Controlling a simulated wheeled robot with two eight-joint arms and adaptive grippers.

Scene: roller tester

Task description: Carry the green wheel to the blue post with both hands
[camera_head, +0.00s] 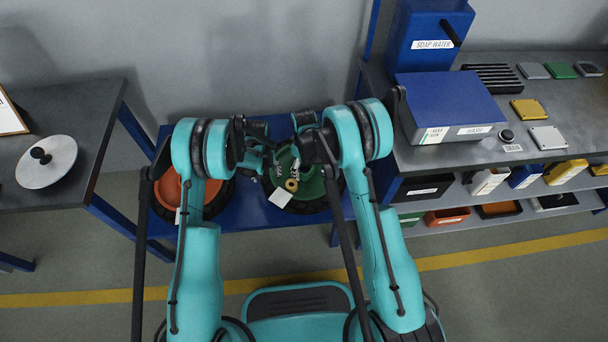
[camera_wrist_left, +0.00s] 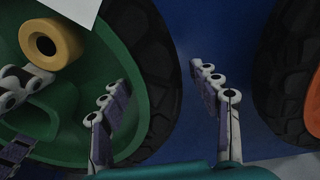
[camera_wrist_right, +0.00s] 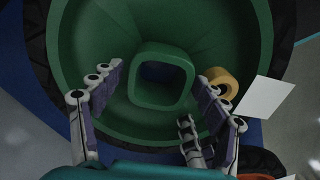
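The green wheel (camera_head: 315,190), with a black tyre, lies on a blue surface below both my grippers. The right wrist view shows its green hub (camera_wrist_right: 80,30) with a square central hole. My left gripper (camera_head: 262,160) is open; in the left wrist view its fingers (camera_wrist_left: 155,85) stand apart on either side of the black tyre. My right gripper (camera_head: 300,150) is open; its fingers (camera_wrist_right: 152,80) are spread over the green hub, with nothing between them. Contact cannot be told. A blue upright (camera_head: 372,35) stands behind; I cannot tell whether it is the task's post.
An orange wheel (camera_head: 168,188) lies close on the left. A tan ring (camera_wrist_right: 222,82) and white tag (camera_wrist_right: 265,97) are at the green wheel. A grey table (camera_head: 80,110) stands left, a workbench (camera_head: 430,155) with blue boxes right. Yellow-lined floor (camera_head: 480,285) is clear.

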